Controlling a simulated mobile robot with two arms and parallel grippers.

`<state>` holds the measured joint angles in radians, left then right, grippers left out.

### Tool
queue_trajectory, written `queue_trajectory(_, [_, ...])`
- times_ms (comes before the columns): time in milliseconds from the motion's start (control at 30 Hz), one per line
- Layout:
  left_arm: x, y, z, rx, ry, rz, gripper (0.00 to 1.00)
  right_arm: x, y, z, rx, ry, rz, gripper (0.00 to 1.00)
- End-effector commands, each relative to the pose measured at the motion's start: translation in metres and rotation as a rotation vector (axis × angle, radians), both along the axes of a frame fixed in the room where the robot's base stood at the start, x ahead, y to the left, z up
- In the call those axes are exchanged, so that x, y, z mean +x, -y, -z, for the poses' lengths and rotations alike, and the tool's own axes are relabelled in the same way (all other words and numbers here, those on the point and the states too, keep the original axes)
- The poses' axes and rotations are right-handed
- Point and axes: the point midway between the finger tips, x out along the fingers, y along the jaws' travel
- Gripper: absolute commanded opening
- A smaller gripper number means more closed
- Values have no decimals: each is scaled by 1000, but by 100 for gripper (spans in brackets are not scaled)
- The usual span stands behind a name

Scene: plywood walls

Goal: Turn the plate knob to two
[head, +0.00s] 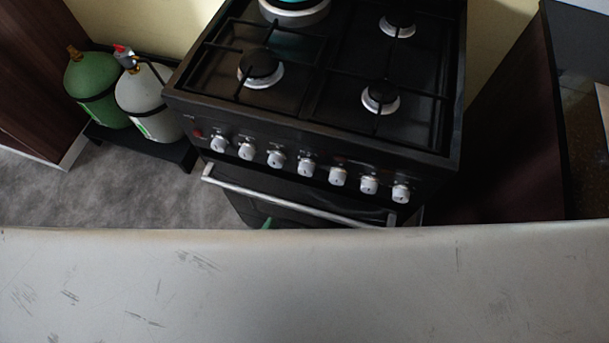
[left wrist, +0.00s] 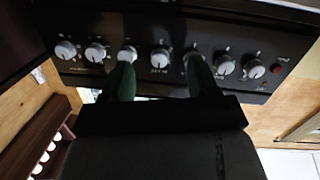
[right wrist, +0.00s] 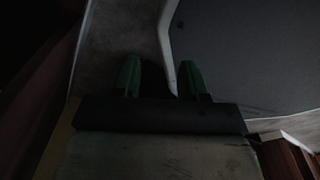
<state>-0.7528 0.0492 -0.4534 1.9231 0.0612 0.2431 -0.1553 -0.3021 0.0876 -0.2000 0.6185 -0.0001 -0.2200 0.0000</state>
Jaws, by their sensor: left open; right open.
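A black stove (head: 320,135) has a row of several pale knobs on its front panel. The middle knob (head: 306,167) also shows in the left wrist view (left wrist: 160,59), between my left gripper's fingertips in the picture. My left gripper (left wrist: 160,78) is open and empty, facing the panel; I cannot tell if it touches a knob. In the head view only a green tip of the left gripper (head: 266,222) shows, below the oven handle. My right gripper (right wrist: 160,80) is open and empty, away from the knobs. Which knob is the plate knob and the dial marks are too small to tell.
The oven handle (head: 300,198) sticks out below the knobs. A green gas bottle (head: 91,78) and a white one (head: 142,92) stand left of the stove. A round object with a teal top (head: 295,8) is on the back left of the hob, cut off by the frame.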

Motion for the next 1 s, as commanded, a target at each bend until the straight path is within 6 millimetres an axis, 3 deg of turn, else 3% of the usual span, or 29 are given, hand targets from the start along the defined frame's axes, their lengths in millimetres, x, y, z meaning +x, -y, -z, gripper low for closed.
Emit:
queue_trajectory(100, [2,-1,-33,-46,75,-24,60,1,-2,5,2,2,1,43])
queue_trajectory(233, [7,0,-47,-63,104,-34,60,2,-6,6,8,4,1,43])
queue_trajectory(433, [35,10,-49,-66,108,-35,60,6,-15,4,20,10,3,43])
queue_trajectory(700, [81,28,-48,-66,105,-34,60,6,-9,4,13,10,2,43])
queue_trajectory(1000, [104,36,-47,-64,102,-33,60,4,-5,4,7,6,1,43])
